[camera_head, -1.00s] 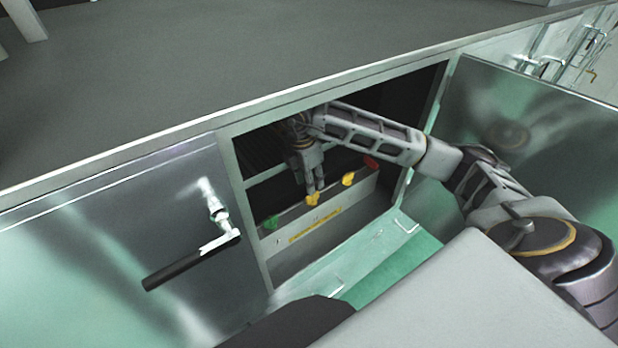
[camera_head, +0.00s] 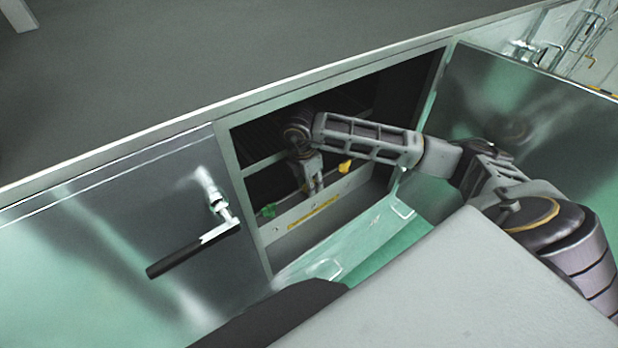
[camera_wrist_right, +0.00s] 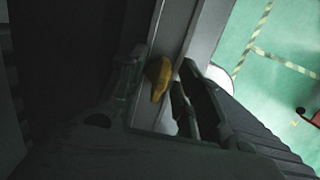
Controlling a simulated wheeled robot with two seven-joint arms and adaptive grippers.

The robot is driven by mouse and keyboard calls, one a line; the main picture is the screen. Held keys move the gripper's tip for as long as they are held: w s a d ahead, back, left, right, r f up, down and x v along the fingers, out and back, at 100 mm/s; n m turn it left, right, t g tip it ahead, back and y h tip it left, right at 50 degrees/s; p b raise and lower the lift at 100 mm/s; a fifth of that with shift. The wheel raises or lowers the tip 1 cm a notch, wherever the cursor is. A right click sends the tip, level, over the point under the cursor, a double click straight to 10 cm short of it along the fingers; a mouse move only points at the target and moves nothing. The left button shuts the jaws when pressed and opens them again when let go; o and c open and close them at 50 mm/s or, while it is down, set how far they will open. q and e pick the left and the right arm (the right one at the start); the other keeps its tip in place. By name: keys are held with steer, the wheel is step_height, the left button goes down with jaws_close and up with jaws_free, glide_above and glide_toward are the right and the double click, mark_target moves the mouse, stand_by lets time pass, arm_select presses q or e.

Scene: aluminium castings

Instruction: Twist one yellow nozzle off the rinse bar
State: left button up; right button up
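My right gripper (camera_head: 314,186) is inside the open compartment, its fingers pointing down at the rinse bar (camera_head: 341,190). In the right wrist view a yellow nozzle (camera_wrist_right: 158,76) sits between the two fingers (camera_wrist_right: 160,72), with a gap on the left side and a narrower one on the right; the fingers look open. In the head view the fingers hide this nozzle. Another yellow nozzle (camera_head: 345,167) stands farther right on the bar, clear of the gripper. A green nozzle (camera_head: 268,210) is at the bar's left end. My left gripper is not in view.
The compartment frame (camera_head: 240,190) closely surrounds my right arm. An open door panel (camera_head: 540,110) stands to the right. A closed panel with a black-gripped handle (camera_head: 195,250) is at left. A yellow label (camera_head: 313,214) is on the bar's front.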

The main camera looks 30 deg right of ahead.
steer(key=shift+f, duration=0.1)
jaws_close()
stand_by(0.3)
steer(key=shift+f+n+b, duration=0.1)
steer(key=shift+n+b, duration=1.3)
steer(key=shift+n, duration=0.5)
steer(key=shift+s+n+t+b, duration=0.1)
steer(key=shift+n+t+b, duration=0.3)
steer(key=shift+n+b, duration=0.6)
steer(key=shift+n, duration=0.5)
steer(key=shift+n+y+b, duration=0.3)
steer(key=shift+n+b, duration=0.35)
steer(key=shift+n, duration=0.15)
steer(key=shift+n+b, duration=1.2)
steer(key=shift+n, duration=0.6)
